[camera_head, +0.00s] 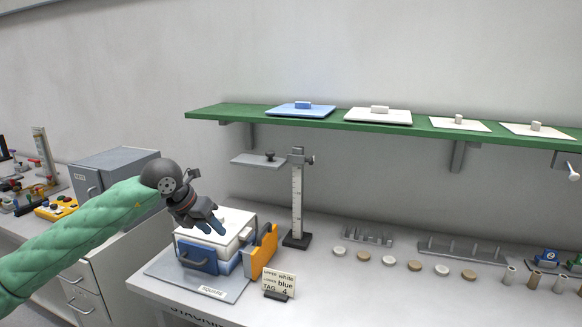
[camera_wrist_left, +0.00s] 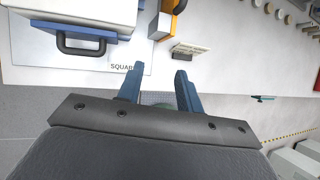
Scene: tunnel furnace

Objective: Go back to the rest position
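My left gripper (camera_head: 214,226) is in front of and above the white and blue stacked box (camera_head: 205,256) on the bench. Its two blue-grey fingers stand apart with nothing between them; they also show in the left wrist view (camera_wrist_left: 160,85). In that view the box (camera_wrist_left: 85,15) with its dark handle lies beyond the fingers at the upper left, apart from them. My left arm, in a green sleeve, reaches in from the left. My right gripper is not in view.
The box sits on a grey mat labelled SQUARE (camera_head: 170,268). An orange holder (camera_head: 262,252), a small sign (camera_head: 279,285) and a height gauge (camera_head: 297,200) stand close to its right. A green shelf (camera_head: 240,113) with lids hangs above. Several small discs (camera_head: 388,261) lie further right.

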